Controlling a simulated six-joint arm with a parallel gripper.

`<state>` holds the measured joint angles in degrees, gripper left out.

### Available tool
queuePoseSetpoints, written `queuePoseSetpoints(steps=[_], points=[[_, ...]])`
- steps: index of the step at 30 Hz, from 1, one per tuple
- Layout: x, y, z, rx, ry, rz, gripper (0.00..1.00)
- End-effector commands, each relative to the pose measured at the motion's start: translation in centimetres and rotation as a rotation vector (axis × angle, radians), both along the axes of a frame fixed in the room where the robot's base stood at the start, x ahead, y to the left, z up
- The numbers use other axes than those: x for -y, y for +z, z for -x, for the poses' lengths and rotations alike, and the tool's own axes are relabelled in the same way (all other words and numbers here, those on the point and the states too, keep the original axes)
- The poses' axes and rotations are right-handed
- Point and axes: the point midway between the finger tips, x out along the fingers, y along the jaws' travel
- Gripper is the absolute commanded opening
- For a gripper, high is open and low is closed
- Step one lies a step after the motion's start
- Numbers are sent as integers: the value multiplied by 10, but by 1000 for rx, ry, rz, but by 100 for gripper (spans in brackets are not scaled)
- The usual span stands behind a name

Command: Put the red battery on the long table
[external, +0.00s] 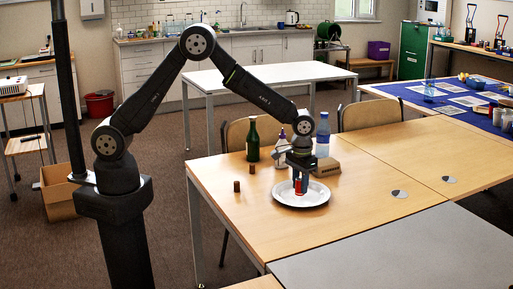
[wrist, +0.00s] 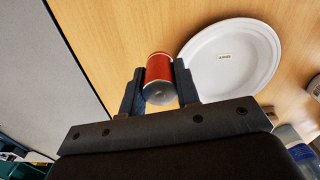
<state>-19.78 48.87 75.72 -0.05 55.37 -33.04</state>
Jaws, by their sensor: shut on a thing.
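The red battery (external: 298,188) is a red cylinder with a silvery end. It also shows in the wrist view (wrist: 159,72), with its round end towards the camera. My gripper (external: 300,184) is shut on it, with one dark finger on each side in the wrist view (wrist: 159,85). In the external view the battery overlaps the white plate (external: 318,200); I cannot tell exactly how high it is held. In the wrist view the plate (wrist: 232,85) lies to the right of the battery. A wooden table (external: 350,222) is underneath, and a long white table (external: 266,74) stands behind.
Around my gripper stand a green bottle (external: 252,142), a white bottle (external: 281,153), a clear blue bottle (external: 322,137) and a brown block (external: 327,169). Two small brown cylinders, one here (external: 237,186), stand to the left. The wooden table's right part is mostly clear.

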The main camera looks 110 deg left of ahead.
Motion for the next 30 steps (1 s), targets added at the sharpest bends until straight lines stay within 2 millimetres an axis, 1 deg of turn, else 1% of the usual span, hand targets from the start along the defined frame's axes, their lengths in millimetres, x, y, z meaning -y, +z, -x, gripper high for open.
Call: queuePoseSetpoints(steps=[1, 2, 3, 5, 6, 8, 9, 12, 15, 18, 21, 24, 30], points=[[29, -6, 1, -3, -77, 1, 4], [44, -9, 2, -2, -121, 1, 4], [64, -13, 4, -3, -181, 1, 4], [94, -20, 8, -3, -272, 1, 4], [113, -24, 12, -3, -332, 1, 4], [141, -30, 20, -3, -422, 1, 4], [159, -34, 25, -2, -481, 1, 4], [200, -43, 42, -2, -622, 1, 4], [232, -50, 58, -2, -742, 1, 4], [255, -55, 72, -2, -831, 0, 4], [269, -58, 81, 0, -889, 0, 4], [275, -59, 85, 0, -918, -1, 4], [276, -60, 87, 0, -925, -1, 4]])
